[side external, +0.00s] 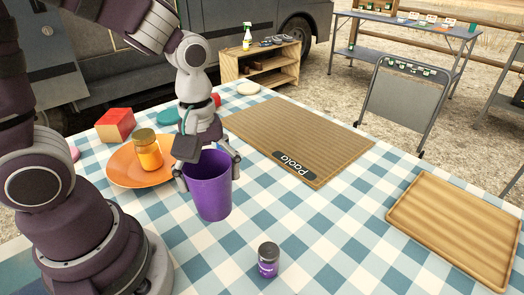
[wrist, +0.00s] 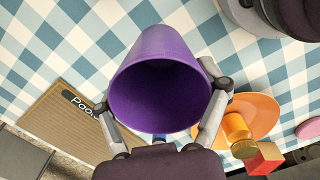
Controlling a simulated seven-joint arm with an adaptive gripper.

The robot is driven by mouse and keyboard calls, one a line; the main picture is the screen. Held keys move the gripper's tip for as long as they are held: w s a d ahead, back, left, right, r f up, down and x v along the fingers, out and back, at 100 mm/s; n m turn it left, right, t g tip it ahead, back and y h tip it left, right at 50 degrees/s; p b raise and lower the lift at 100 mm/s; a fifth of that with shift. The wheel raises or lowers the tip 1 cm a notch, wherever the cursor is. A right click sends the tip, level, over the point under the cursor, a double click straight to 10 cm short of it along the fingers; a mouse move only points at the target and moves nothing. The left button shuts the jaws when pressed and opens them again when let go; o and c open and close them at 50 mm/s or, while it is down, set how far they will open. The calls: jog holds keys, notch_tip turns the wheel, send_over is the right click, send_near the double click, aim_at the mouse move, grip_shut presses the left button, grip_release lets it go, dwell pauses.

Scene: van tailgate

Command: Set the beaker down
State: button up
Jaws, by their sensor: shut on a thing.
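The purple beaker (side external: 209,187) is upright above or on the blue-and-white checked cloth (side external: 205,262), near the middle of the side view. I cannot tell whether its base touches the cloth. My gripper (side external: 208,171) is shut on it, with one finger on each side of the wall near the rim. In the wrist view the beaker (wrist: 160,85) fills the middle, its open mouth facing the camera, and it looks empty. My gripper (wrist: 163,100) grips it from both sides there.
An orange plate (side external: 118,173) with an orange jar (side external: 148,154) is left of the beaker. A red box (side external: 115,125) stands behind. A purple jar (side external: 268,262) stands in front right. A brown mat (side external: 300,135) labelled "Paola" and a wooden tray (side external: 455,225) lie right. Cloth between is clear.

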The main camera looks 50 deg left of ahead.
jog(key=w+a+r+m, duration=0.1)
jog(key=w+r+m, duration=0.4)
jog(key=w+m, duration=0.65)
jog(key=s+d+f+m, duration=0.1)
jog(key=s+f, duration=0.2)
jog(key=s, duration=0.4)
jog(key=s+d+f+m, duration=0.1)
jog(key=s+d+f, duration=0.15)
jog(key=s, duration=0.55)
jog(key=shift+w+d+f, duration=0.5)
jog(key=shift+w+f, duration=0.5)
jog(key=shift+w, duration=1.6)
jog(key=shift+w+d+f, duration=0.45)
jog(key=shift+w+f, duration=0.6)
jog(key=shift+w, duration=1.5)
jog(key=shift+w+d+f, duration=0.5)
jog(key=shift+w+f, duration=0.5)
jog(key=shift+w, duration=1.6)
jog(key=shift+f, duration=0.2)
jog(key=o, duration=1.1)
